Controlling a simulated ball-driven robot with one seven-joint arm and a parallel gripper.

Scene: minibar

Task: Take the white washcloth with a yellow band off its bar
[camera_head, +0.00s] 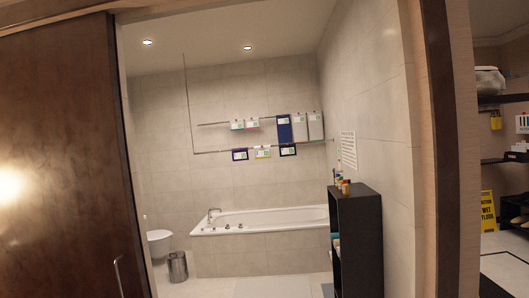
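Several cloths and towels hang on two bars on the tiled back wall above the bathtub, far off through the doorway. A small white cloth with yellow on it (262,152) hangs on the lower bar (215,151). It hangs between a white cloth edged in dark purple (240,155) on its left and one edged in black (288,150) on its right. They are small in the picture, so the exact place of the yellow is hard to tell. My gripper is not in view.
A brown sliding door (60,160) covers the left of the view. The doorway's right post (440,150) is close. Inside stand the bathtub (265,216), a black shelf (362,240) and a bin (178,267). Floor shows free in the middle. A yellow wet-floor sign (488,210) stands right.

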